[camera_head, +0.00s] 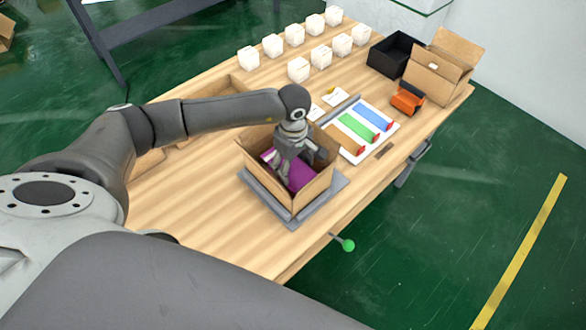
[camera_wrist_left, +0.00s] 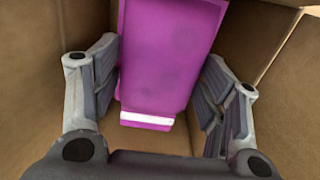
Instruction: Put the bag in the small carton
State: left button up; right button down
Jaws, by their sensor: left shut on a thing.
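The small carton (camera_head: 262,184) stands open on a grey stand at the table's near side. The purple bag (camera_head: 301,175) is inside it, partly hidden by my left gripper (camera_head: 287,168). In the left wrist view the bag (camera_wrist_left: 168,55) lies between the two fingers of my left gripper (camera_wrist_left: 162,75), with a white strip at its near end. The brown carton walls (camera_wrist_left: 40,62) surround fingers and bag. My left gripper is shut on the bag, low inside the carton. Whether the bag touches the carton floor cannot be told. My right gripper is not in view.
A white board (camera_head: 382,138) with coloured strips lies right of the carton. An orange item (camera_head: 407,98), a black box (camera_head: 393,54) and a cardboard box (camera_head: 440,72) stand farther right. Several white packs (camera_head: 299,69) line the back. A green-knobbed lever (camera_head: 347,244) sticks out in front.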

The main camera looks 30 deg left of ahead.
pick_arm(q)
notch_tip(320, 180, down, 4)
jog(key=shift+s+r+p, duration=0.1)
jog(key=shift+r+p, duration=0.15)
jog(key=shift+p, duration=0.15)
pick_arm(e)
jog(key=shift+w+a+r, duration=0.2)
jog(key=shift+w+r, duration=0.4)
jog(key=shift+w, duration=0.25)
pick_arm(q)
jog(key=shift+f+b, duration=0.65)
jog(key=shift+b, duration=0.15)
jog(key=o, duration=1.1)
jog(key=shift+r, duration=0.1)
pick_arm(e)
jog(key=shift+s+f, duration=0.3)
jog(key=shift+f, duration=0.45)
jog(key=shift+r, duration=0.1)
